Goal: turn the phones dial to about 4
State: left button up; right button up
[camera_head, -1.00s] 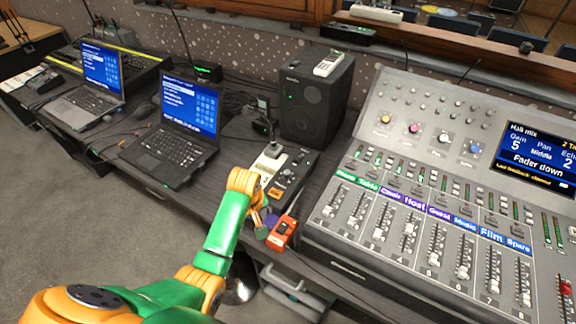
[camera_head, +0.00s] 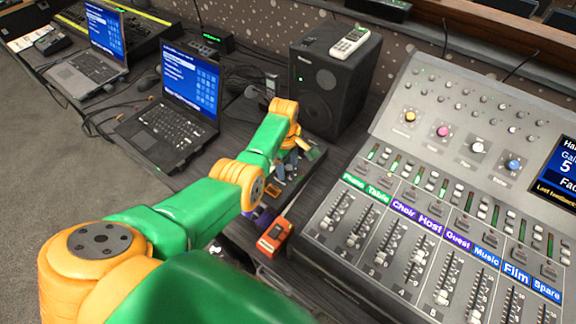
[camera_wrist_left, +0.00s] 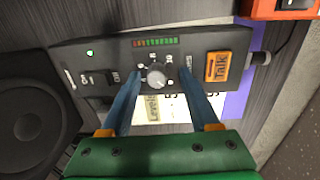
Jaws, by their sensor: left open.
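A round grey dial (camera_wrist_left: 157,76) sits on a small black control box in the left wrist view; I cannot read whether it is labelled phones, nor its exact setting. The box (camera_wrist_left: 88,55) has a green light, a level meter and an orange Talk button (camera_wrist_left: 216,67). My left gripper (camera_wrist_left: 162,78) is open, its two blue fingers on either side of the dial with gaps visible. In the head view my left gripper (camera_head: 284,166) is over the same box (camera_head: 311,156), and my arm hides the dial. My right gripper is not in view.
An orange-red box (camera_head: 275,237) lies close in front of the control box. A black speaker (camera_head: 328,80) stands behind, and a large mixing desk (camera_head: 420,130) is at the right. Two laptops (camera_head: 178,100) are at the left.

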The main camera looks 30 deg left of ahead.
pick_arm(q)
jog(key=shift+w+f, duration=0.15)
jog(key=shift+w, duration=0.15)
jog(key=shift+s, duration=0.15)
grip_shut()
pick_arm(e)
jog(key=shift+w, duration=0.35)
